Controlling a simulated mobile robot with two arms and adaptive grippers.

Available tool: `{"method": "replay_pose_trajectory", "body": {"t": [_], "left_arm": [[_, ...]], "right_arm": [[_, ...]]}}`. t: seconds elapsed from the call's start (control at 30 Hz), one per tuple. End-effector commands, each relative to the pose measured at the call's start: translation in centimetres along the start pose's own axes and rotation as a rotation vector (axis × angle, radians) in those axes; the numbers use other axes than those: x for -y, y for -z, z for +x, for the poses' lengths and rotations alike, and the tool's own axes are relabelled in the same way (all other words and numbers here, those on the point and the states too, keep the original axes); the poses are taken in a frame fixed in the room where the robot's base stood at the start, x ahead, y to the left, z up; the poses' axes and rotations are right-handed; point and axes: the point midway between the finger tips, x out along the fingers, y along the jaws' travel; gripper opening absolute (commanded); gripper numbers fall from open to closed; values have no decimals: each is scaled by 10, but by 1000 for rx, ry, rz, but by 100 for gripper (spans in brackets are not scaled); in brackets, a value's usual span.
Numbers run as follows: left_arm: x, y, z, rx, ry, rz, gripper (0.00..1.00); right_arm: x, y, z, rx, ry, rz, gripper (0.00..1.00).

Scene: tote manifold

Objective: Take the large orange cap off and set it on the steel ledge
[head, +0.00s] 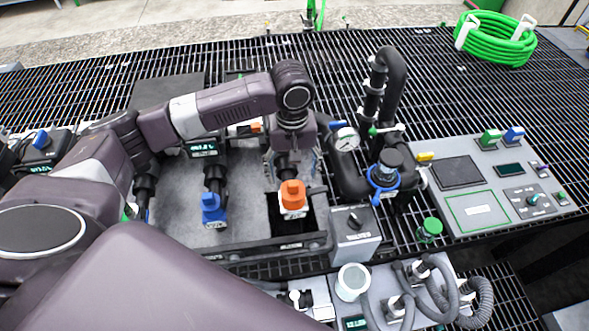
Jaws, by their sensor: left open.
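The large orange cap (292,196) sits on a white-collared fitting at the front of the manifold, near the middle of the head view. My left gripper (292,166) points down just behind and above the cap in the picture. Its jaws are open, and I see nothing held in them. Whether the fingers touch the cap or its pipe is unclear. I cannot clearly tell which surface is the steel ledge; a grey metal plate (240,218) lies left of the cap. My right gripper is not in view.
A blue cap (213,208) stands left of the orange one. A grey switch box (355,237), pressure gauge (346,139) and black pipes (389,80) crowd the right side. A white cup (352,282) is in front. Open grating (455,95) lies at the back right.

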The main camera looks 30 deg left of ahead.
Motion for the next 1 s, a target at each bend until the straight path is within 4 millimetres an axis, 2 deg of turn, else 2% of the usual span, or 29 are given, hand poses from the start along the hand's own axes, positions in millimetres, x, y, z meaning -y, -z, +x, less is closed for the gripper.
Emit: {"method": "replay_pose_trajectory", "body": {"t": [0.07,0.17,0.7,1.0], "left_arm": [[2,-1,-3,11,6,-14,68],[3,-2,2,18,9,-21,68],[2,1,69,15,8,-18,68],[2,1,75,14,6,-17,68]], "right_arm": [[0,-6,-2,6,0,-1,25],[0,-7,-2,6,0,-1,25],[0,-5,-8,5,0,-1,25],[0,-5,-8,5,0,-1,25]]}}
